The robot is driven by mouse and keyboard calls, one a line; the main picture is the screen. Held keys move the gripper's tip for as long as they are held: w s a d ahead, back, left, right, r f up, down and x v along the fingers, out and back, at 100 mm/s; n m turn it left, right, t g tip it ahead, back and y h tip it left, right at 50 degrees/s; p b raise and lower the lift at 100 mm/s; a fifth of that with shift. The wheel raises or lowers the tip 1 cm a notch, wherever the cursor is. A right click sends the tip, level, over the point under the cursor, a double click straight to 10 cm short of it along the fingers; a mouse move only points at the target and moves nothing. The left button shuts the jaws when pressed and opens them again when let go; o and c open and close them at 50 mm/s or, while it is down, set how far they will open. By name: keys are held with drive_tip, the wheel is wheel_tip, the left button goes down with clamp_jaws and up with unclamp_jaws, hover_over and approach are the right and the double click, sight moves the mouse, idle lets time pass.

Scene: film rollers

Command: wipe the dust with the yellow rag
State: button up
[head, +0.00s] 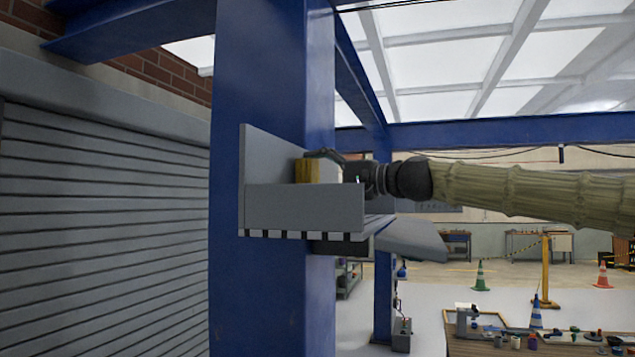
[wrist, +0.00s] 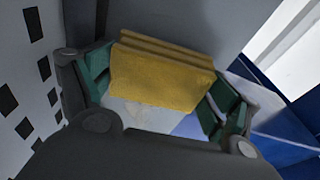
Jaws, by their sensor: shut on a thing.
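The yellow rag (wrist: 160,78) is a folded block between the two green-padded fingers of my gripper (wrist: 158,92) in the wrist view. My gripper is shut on it, one finger at each side. In the head view the rag (head: 307,171) shows as a small yellow-brown block inside a grey metal tray (head: 305,208) fixed to a blue column. My gripper (head: 322,160) reaches into this tray from the right. Below the rag in the wrist view is a pale patch (wrist: 135,112); I cannot tell whether it is dust. I cannot tell whether the rag touches the surface.
The grey tray has a tall back wall and a front wall close around my gripper. The blue column (head: 258,290) stands right below it. A sloping grey panel (head: 412,240) juts out to the right. A table with small items (head: 480,345) and cones (head: 480,276) are farther off.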

drive_tip(key=shift+w+a, duration=0.2)
drive_tip(key=shift+a, duration=0.3)
idle(0.3)
drive_tip(key=shift+w+d+p, duration=0.25)
drive_tip(key=shift+w+d, duration=0.05)
drive_tip(key=shift+w, duration=0.5)
drive_tip(key=shift+w+d+p, duration=0.25)
drive_tip(key=shift+w+d, duration=0.05)
drive_tip(key=shift+w, duration=0.55)
drive_tip(key=shift+w, duration=0.1)
drive_tip(key=shift+w+d+p, duration=0.2)
drive_tip(key=shift+w+p, duration=0.1)
drive_tip(key=shift+w, duration=0.45)
drive_tip(key=shift+w+d+p, duration=0.2)
drive_tip(key=shift+w+p, duration=0.1)
drive_tip(key=shift+w, duration=0.4)
drive_tip(key=shift+w, duration=0.1)
